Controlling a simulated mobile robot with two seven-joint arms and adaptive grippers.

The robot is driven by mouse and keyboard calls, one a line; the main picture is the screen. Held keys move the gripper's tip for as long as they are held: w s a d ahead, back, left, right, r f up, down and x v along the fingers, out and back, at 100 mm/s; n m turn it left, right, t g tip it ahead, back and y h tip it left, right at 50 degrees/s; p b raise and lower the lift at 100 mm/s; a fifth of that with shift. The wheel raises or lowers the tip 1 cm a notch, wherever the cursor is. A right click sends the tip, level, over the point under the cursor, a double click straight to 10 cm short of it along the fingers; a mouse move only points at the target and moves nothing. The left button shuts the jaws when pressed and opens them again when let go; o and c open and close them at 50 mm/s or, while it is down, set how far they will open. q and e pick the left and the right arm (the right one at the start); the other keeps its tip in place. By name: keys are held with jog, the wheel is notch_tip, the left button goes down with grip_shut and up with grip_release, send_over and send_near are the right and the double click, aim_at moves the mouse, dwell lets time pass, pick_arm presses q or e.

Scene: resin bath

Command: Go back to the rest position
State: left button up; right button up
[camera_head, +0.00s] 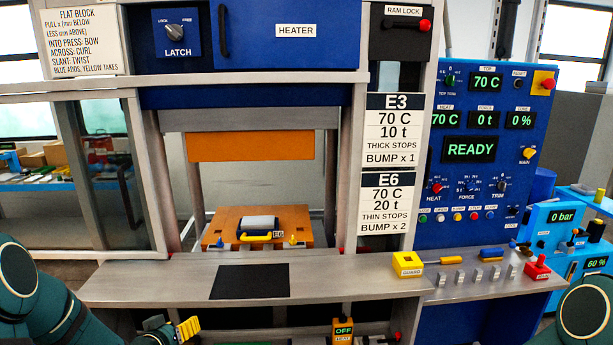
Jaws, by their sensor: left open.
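My left gripper (186,329) is at the bottom edge of the head view, left of centre, with its yellow fingertips showing. It is open and I see nothing between its fingers. It is below and in front of the steel bench (330,283), apart from the press. My left arm comes in from the lower left corner. A link of my right arm shows at the lower right, but its gripper is out of view.
The press stands ahead, with an orange lower platen (225,228) carrying a grey block (258,223) and yellow handle. A black mat (250,282) lies on the bench. A yellow guard block (407,264) and red block (537,268) stand right. The display (469,149) reads READY.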

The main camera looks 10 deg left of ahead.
pick_arm(q)
jog(key=s+d+f+g+h+b, duration=0.1)
jog(key=d+f+g, duration=0.2)
jog(key=d+f, duration=0.65)
jog(key=s+d+f+m+g+h+b, duration=0.1)
jog(key=s+d+f+g, duration=0.3)
jog(key=s+d, duration=0.5)
jog(key=s+d+f+m+g+h+b, duration=0.1)
jog(key=s+d+f+g, duration=0.3)
jog(key=d, duration=0.7)
jog(key=s+f, duration=0.2)
jog(key=s, duration=0.2)
jog(key=shift+s+d+f+m+h, duration=0.2)
jog(key=shift+s+f+m+h, duration=0.1)
jog(key=shift+s+f+h, duration=0.1)
pick_arm(e)
notch_tip(320, 180, down, 4)
jog(key=shift+a+f, duration=0.1)
jog(key=shift+a, duration=0.05)
pick_arm(q)
jog(key=shift+a, duration=0.1)
pick_arm(e)
jog(key=shift+a, duration=0.1)
